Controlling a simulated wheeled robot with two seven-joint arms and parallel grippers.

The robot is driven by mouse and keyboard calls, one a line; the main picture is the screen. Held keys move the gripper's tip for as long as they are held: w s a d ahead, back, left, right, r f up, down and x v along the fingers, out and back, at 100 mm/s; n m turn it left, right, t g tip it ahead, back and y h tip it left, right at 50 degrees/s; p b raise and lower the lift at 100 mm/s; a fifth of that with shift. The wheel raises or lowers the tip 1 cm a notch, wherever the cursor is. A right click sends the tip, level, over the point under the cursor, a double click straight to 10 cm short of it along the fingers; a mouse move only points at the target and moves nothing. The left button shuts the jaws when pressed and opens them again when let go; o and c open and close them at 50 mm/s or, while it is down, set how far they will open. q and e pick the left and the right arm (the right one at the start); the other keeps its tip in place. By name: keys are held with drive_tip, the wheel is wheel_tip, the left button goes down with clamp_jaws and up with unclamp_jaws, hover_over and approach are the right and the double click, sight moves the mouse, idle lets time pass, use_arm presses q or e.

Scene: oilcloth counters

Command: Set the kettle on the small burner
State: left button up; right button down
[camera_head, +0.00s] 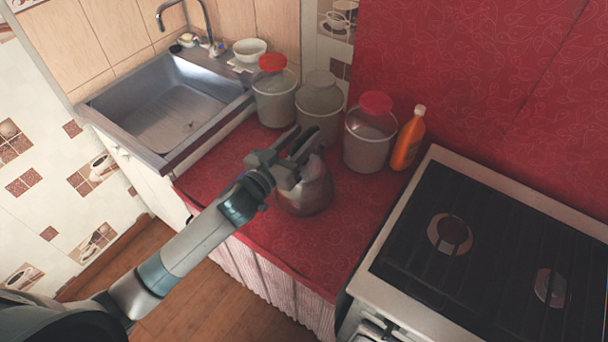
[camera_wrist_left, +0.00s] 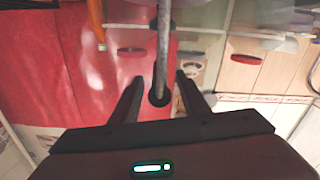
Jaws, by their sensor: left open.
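The rounded metallic kettle (camera_head: 306,195) stands on the red oilcloth counter (camera_head: 262,238), left of the stove, its top partly hidden by my gripper. My left gripper (camera_head: 300,143) is open just above the kettle's top. In the left wrist view, a grey bar (camera_wrist_left: 164,45) with a dark rounded end, perhaps the kettle's handle, lies between the spread fingers (camera_wrist_left: 160,85); I cannot tell whether they touch it. The stove (camera_head: 480,180) shows two burners: one at its left (camera_head: 450,235) and a smaller-looking one at its right (camera_head: 550,287). My right gripper is not in view.
An orange bottle (camera_head: 408,140) stands beside the stove. The sink (camera_head: 180,110) is at the left. The stove top is clear.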

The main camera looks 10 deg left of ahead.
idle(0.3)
use_arm(q)
clamp_jaws()
idle(1.2)
drive_tip(key=shift+r, duration=0.15)
